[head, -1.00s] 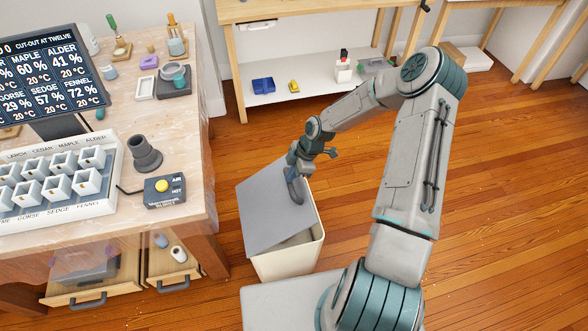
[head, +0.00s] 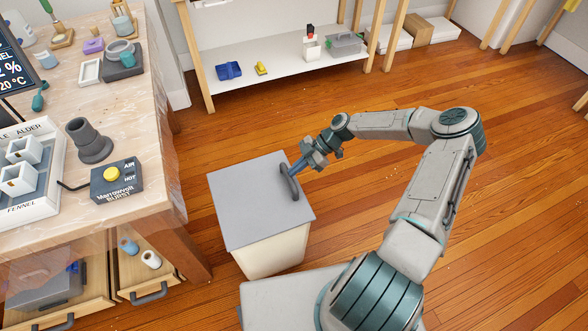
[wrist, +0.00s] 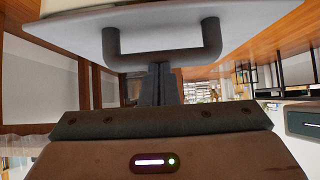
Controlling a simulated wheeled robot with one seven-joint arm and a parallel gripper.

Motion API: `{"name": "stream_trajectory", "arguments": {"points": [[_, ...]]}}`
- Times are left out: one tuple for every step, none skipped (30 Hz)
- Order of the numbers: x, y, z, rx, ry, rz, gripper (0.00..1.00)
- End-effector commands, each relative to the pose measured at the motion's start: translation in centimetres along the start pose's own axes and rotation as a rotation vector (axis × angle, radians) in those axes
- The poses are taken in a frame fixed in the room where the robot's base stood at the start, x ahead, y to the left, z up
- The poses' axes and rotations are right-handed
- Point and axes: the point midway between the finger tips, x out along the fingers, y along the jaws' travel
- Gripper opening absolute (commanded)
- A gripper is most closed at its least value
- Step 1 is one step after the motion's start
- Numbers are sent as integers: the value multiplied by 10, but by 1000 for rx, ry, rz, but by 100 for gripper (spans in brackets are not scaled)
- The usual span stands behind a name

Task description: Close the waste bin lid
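The waste bin (head: 272,252) is a cream box on the wood floor, right of the workbench. Its flat grey lid (head: 250,212) lies across the top, with no gap visible along the near edges. A dark arched handle (head: 289,184) stands on the lid's right side. My gripper (head: 297,170) is at this handle, reaching in from the upper right. In the wrist view the handle (wrist: 160,57) crosses just beyond the fingertips. My gripper's fingers (wrist: 160,72) are together, with nothing visible between them. The tips are touching or very close to the handle bar; I cannot tell which.
The workbench (head: 150,190) with open drawers (head: 145,272) stands close to the bin's left. The floor (head: 510,180) to the right is clear.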

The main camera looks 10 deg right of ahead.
Motion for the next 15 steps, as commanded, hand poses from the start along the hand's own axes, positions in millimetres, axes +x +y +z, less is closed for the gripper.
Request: {"name": "stream_trajectory", "arguments": {"points": [[6,-1,2,-2,7,-7,0],[6,-1,3,-2,7,-7,0],[7,-1,4,-2,7,-7,0],[5,-1,1,-2,7,-7,0],[5,-1,1,-2,7,-7,0],[5,-1,1,-2,7,-6,0],[5,-1,1,-1,7,-6,0],[5,-1,1,-1,7,-6,0],[4,-1,1,-1,7,-6,0],[4,-1,1,-1,6,-6,0],[3,-1,0,-1,6,-6,0],[1,-1,-2,-1,6,-6,0],[-2,-1,-4,-2,5,-6,0],[-4,-1,-6,-2,5,-6,0],[-9,-1,-10,-3,3,-5,0]]}}
